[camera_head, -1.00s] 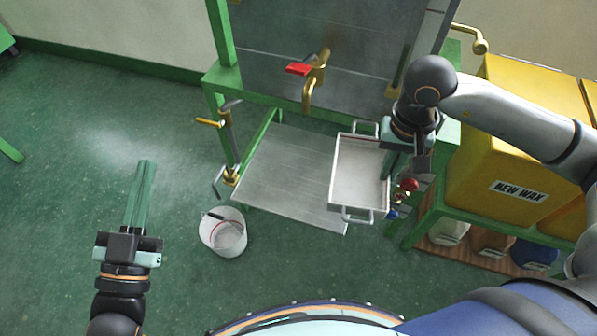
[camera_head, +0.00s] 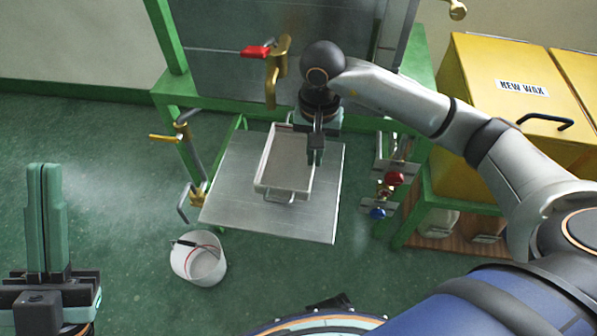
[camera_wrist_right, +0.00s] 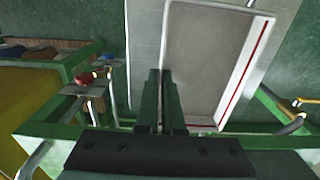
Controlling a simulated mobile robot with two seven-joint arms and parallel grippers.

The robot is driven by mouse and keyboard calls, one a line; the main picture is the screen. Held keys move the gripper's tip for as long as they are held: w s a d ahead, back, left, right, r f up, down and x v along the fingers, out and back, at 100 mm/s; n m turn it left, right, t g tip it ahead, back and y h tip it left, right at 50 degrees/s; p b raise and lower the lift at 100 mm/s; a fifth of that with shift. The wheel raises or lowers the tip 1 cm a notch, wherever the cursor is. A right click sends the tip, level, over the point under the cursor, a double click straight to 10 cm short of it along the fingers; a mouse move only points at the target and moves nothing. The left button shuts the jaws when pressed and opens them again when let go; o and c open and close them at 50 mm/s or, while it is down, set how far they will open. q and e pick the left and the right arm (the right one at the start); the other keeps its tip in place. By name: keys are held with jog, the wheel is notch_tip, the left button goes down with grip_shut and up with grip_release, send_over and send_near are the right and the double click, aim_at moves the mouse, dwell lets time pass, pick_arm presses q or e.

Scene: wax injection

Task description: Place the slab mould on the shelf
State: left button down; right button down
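In the right wrist view, the fingers (camera_wrist_right: 161,100) are close together around the side wall of the mould (camera_wrist_right: 205,60). My left gripper (camera_head: 44,170) is at the far left, fingers together and empty, away from the mould.
A white bucket (camera_head: 199,264) stands on the floor before the shelf's left corner. Brass taps (camera_head: 277,70) and a red handle (camera_head: 255,51) are above the shelf. Valves (camera_head: 392,179) and yellow wax tanks (camera_head: 515,70) are on the right.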

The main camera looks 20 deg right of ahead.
aim_at(300, 161)
jog(key=f, duration=0.1)
jog(key=w+a+f, duration=0.1)
jog(key=w+a+f+b, duration=0.1)
jog(key=f, duration=0.1)
jog(key=shift+w+a, duration=0.1)
jog(key=shift+w, duration=0.1)
notch_tip(300, 161, down, 3)
jog(key=shift+a+r+b, duration=0.1)
jog(key=shift+b, duration=0.45)
jog(key=shift+w+f, duration=0.1)
jog(key=shift+f, duration=0.2)
jog(key=shift+r, duration=0.1)
jog(key=shift+f, duration=0.25)
jog(key=c, duration=1)
grip_release()
jog(key=shift+c, duration=0.2)
jog(key=shift+r, duration=0.2)
